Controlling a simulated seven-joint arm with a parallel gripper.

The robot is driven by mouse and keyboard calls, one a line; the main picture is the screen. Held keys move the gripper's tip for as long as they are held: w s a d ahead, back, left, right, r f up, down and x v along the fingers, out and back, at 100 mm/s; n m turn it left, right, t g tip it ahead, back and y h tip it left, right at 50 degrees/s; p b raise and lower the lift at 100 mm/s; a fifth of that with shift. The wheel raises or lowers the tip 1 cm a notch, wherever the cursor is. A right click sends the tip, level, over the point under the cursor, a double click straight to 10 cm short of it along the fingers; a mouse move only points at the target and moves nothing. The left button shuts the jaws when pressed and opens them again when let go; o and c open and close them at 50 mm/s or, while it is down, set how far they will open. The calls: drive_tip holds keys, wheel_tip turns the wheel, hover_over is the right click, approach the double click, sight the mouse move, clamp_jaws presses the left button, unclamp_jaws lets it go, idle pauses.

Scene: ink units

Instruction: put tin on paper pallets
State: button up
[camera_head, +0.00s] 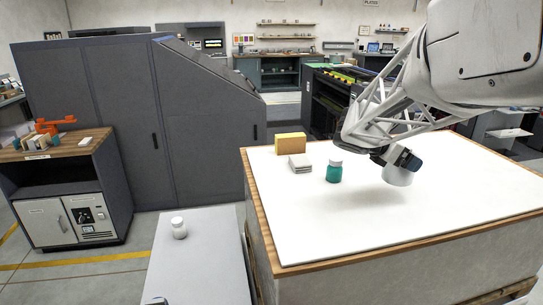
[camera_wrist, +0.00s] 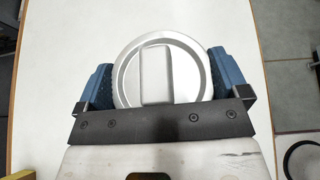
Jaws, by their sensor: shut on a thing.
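The tin (camera_wrist: 130,76) is a round silvery can with a raised rectangular tab on its lid, seen from above in the wrist view. In the head view the tin (camera_head: 398,177) shows as a pale cylinder under my gripper (camera_head: 398,160). My gripper (camera_wrist: 160,82) is shut on the tin, with a blue pad against each side. The paper pallet (camera_head: 330,235) is a large white-topped stack with a wooden edge. The tin is over its white top, with a soft shadow below; it looks held a little above the surface.
A teal jar (camera_head: 334,173) with a white lid, a grey stacked block (camera_head: 299,163) and a yellow block (camera_head: 290,142) stand on the pallet's far left part. A white bottle (camera_head: 179,228) stands on a lower grey surface (camera_head: 200,262). The pallet's front middle is clear.

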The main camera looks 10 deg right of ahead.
idle(0.4)
drive_tip(key=w+d, duration=0.4)
drive_tip(key=w, duration=0.3)
drive_tip(key=w+d+f, duration=0.1)
drive_tip(key=w+d, duration=0.2)
drive_tip(key=w, duration=0.4)
drive_tip(key=shift+d+f, duration=0.25)
drive_tip(key=shift+d, duration=0.1)
drive_tip(key=shift+f, duration=0.15)
drive_tip(key=shift+f, duration=1.6)
drive_tip(key=shift+f, duration=0.1)
drive_tip(key=o, duration=0.9)
drive_tip(key=shift+f, duration=0.1)
drive_tip(key=shift+r, duration=0.2)
drive_tip(key=v, duration=1.2)
